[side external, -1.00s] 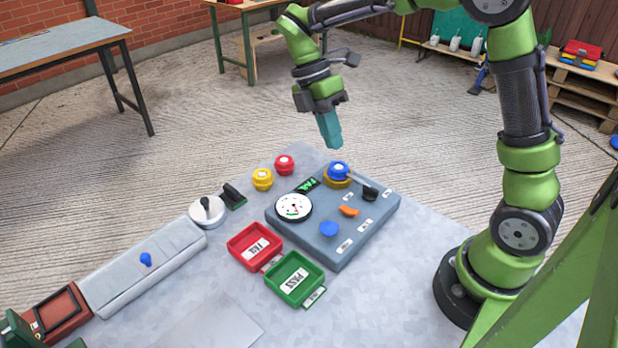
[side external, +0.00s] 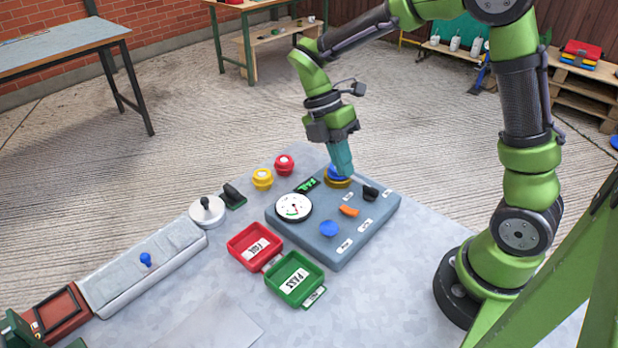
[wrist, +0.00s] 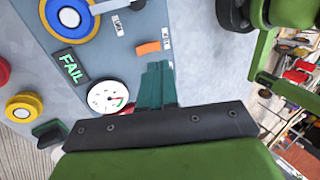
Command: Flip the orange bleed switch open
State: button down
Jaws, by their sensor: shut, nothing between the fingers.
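The orange bleed switch (side external: 349,211) sits on the blue-grey test panel (side external: 338,254), between the gauge and the black knob. It also shows in the wrist view (wrist: 147,48), just past my fingertips. My gripper (side external: 346,172) is shut and empty, pointing down over the back of the panel. In the side view its teal fingers overlap the blue valve cap on its yellow ring (side external: 337,183) and partly hide it. I cannot tell whether they touch it. In the wrist view the fingers (wrist: 158,66) appear apart from the switch.
The panel also carries a white gauge (side external: 293,207), a green FAIL display (wrist: 70,67), a blue button (side external: 329,229) and a black knob (side external: 370,193). Red (side external: 240,257) and green PASS (side external: 272,284) trays stand in front. Yellow and red buttons stand behind left.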

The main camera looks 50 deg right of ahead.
aim_at(354, 210)
jog(key=x, duration=0.8)
jog(key=shift+f, duration=0.1)
jog(key=shift+s, duration=0.1)
jog(key=shift+s+f+t, duration=0.15)
jog(key=shift+f+t, duration=0.05)
jog(key=shift+t, duration=0.3)
jog(key=shift+w, duration=0.8)
jog(key=s+r+v, duration=0.1)
jog(key=s+v, duration=0.1)
jog(key=v, duration=1.2)
jog(key=shift+s, duration=0.25)
jog(key=shift+f, duration=0.1)
